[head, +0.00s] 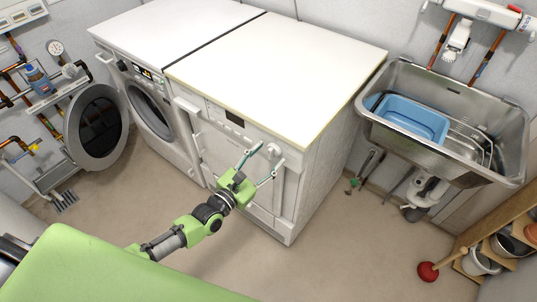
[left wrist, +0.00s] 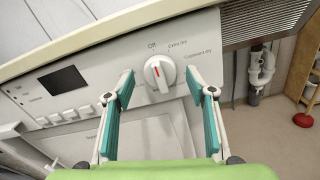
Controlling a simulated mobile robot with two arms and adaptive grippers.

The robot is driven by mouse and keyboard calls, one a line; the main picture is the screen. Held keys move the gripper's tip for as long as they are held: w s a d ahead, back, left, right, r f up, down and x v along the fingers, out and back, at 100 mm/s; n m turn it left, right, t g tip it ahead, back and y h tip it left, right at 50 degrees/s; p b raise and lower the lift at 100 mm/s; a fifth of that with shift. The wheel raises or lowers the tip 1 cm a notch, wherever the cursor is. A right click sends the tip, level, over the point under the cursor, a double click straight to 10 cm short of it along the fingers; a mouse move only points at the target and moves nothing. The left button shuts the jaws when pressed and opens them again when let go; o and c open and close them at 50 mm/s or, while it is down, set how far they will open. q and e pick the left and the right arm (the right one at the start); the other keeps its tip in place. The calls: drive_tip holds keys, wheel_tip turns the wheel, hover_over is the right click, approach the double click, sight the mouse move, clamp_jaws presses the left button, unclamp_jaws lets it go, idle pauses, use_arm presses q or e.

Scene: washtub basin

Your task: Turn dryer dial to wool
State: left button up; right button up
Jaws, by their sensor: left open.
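The dryer (head: 270,75) is the white machine on the right of the pair. Its dial (left wrist: 160,74) is a round white knob with a red mark pointing up towards "Off". "Extra dry" and "Cupboard dry" are printed to its right; I cannot see a "wool" label. My left gripper (head: 265,161) is in front of the dryer's control panel. In the left wrist view its teal fingers (left wrist: 161,88) are open, one on each side below the dial, with nothing between them. I see no contact with the dial. My right gripper is not in view.
A washing machine (head: 153,107) with its round door (head: 97,127) swung open stands left of the dryer. A metal sink (head: 470,165) holding a blue basin (head: 412,118) is at the right. A plunger (head: 428,271) stands on the floor near the shelf. The floor before the dryer is clear.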

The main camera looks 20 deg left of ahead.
use_arm(q)
drive_tip(key=shift+w+d, duration=0.15)
drive_tip(key=shift+w, duration=0.25)
drive_tip(key=c, duration=1.1)
